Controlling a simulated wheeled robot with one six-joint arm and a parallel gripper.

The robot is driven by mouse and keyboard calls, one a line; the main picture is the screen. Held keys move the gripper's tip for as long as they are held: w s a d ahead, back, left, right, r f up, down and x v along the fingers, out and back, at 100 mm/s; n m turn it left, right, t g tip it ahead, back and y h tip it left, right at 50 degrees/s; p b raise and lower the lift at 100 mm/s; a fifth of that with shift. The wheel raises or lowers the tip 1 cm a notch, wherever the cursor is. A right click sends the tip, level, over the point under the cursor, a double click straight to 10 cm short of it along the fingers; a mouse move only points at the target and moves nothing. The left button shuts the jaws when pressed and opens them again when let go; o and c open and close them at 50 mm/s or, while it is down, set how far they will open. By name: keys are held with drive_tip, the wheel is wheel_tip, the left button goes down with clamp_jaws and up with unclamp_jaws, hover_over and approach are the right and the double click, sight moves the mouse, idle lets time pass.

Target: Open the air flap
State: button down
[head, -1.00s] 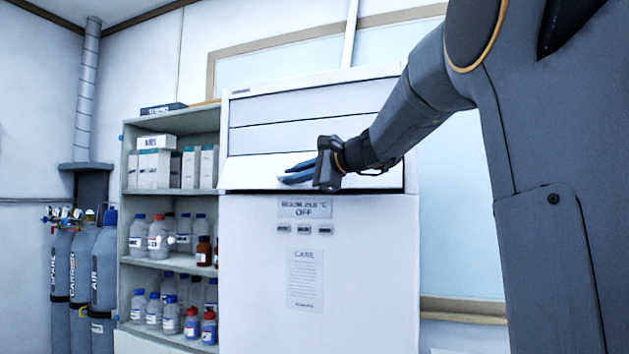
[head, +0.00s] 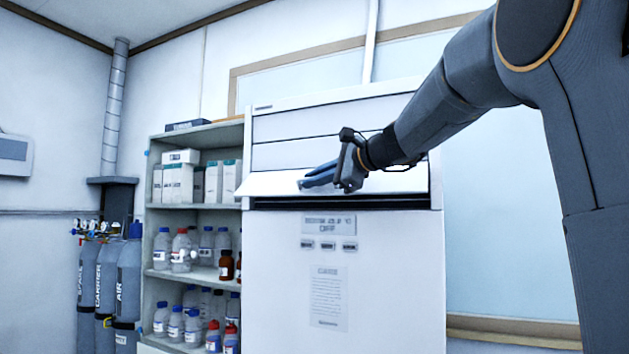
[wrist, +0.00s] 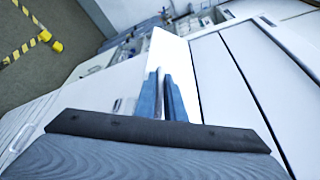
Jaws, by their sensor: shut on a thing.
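The air flap (head: 270,184) is a white panel across the upper front of a tall white cabinet (head: 275,270). It is tilted outward, and a dark gap shows along its lower edge. My gripper (head: 308,182) has blue fingers and is shut on the flap near its middle. In the wrist view my gripper (wrist: 165,75) has its two fingers close together at the white flap (wrist: 173,55). The exact contact at the fingertips is partly hidden.
A shelf (head: 197,206) of bottles and boxes stands left of the cabinet. Gas cylinders (head: 107,280) stand farther left. Small buttons (head: 328,245) and a notice (head: 328,298) are on the cabinet front below the flap.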

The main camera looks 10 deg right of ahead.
drive_tip(key=shift+r, duration=0.15)
drive_tip(key=c, duration=2.1)
unclamp_jaws()
drive_tip(key=shift+d, duration=0.1)
drive_tip(key=b+v, duration=0.3)
drive_tip(key=v, duration=0.4)
drive_tip(key=shift+s+d, duration=0.15)
drive_tip(key=shift+s, duration=0.2)
